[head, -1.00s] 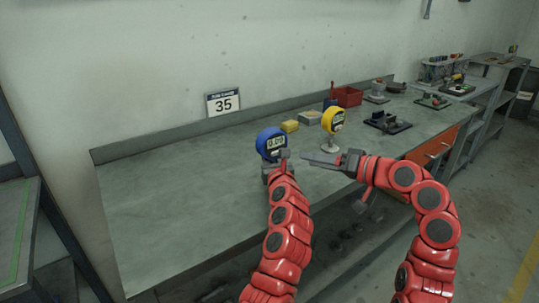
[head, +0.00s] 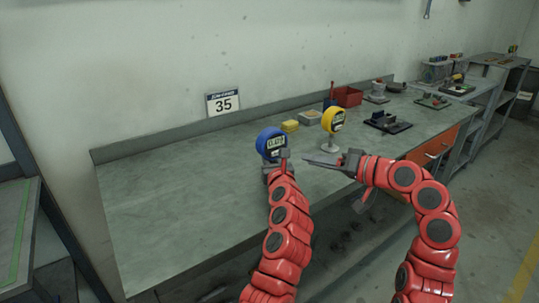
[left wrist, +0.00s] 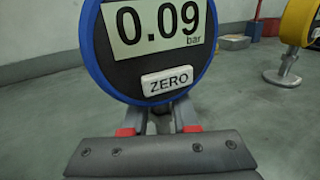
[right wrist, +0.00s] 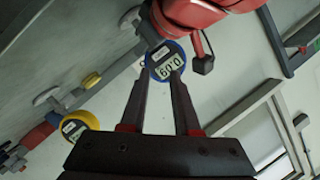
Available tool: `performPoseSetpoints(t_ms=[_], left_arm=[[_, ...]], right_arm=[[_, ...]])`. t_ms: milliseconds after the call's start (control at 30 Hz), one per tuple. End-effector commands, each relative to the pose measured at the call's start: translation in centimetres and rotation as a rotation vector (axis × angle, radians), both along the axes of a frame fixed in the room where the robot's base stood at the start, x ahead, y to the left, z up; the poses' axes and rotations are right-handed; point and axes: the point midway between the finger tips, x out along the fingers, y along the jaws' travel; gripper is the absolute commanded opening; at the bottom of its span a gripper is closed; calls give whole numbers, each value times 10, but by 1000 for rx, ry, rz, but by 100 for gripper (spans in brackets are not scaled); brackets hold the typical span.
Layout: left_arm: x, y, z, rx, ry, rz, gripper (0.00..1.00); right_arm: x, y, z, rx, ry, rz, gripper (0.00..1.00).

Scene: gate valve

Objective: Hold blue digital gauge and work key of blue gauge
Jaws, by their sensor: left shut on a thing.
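My left gripper (head: 274,170) is shut on the gauge's lower part; the exact grip is largely hidden. My right gripper (head: 308,160) is just right of the gauge, its fingers pointing left towards it. In the right wrist view the fingers (right wrist: 161,76) are apart with nothing between them, and the blue gauge (right wrist: 166,60) shows beyond their tips.
Yellow and grey blocks (head: 290,126), a red bin (head: 347,96) and fixtures (head: 387,122) stand farther back. The bench's left half (head: 180,200) is clear.

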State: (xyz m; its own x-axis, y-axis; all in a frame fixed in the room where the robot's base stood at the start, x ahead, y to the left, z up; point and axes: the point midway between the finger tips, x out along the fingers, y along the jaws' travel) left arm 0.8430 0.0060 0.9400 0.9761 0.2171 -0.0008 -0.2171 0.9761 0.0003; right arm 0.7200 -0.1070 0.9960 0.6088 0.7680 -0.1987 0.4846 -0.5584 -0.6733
Motion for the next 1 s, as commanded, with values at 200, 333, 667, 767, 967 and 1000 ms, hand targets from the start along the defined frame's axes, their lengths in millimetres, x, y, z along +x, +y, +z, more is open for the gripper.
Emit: performPoseSetpoints(t_ms=[200, 333, 667, 767, 967, 1000], left_arm=[[0, 0, 1, 0, -2, 0, 0], [0, 0, 1, 0, -2, 0, 0], [0, 0, 1, 0, -2, 0, 0], [0, 0, 1, 0, -2, 0, 0], [0, 0, 1, 0, -2, 0, 0], [0, 0, 1, 0, -2, 0, 0]], right_arm=[[0, 0, 0, 0, 0, 0, 0], [0, 0, 0, 0, 0, 0, 0], [0, 0, 0, 0, 0, 0, 0], [0, 0, 0, 0, 0, 0, 0], [0, 0, 0, 0, 0, 0, 0], [0, 0, 0, 0, 0, 0, 0]])
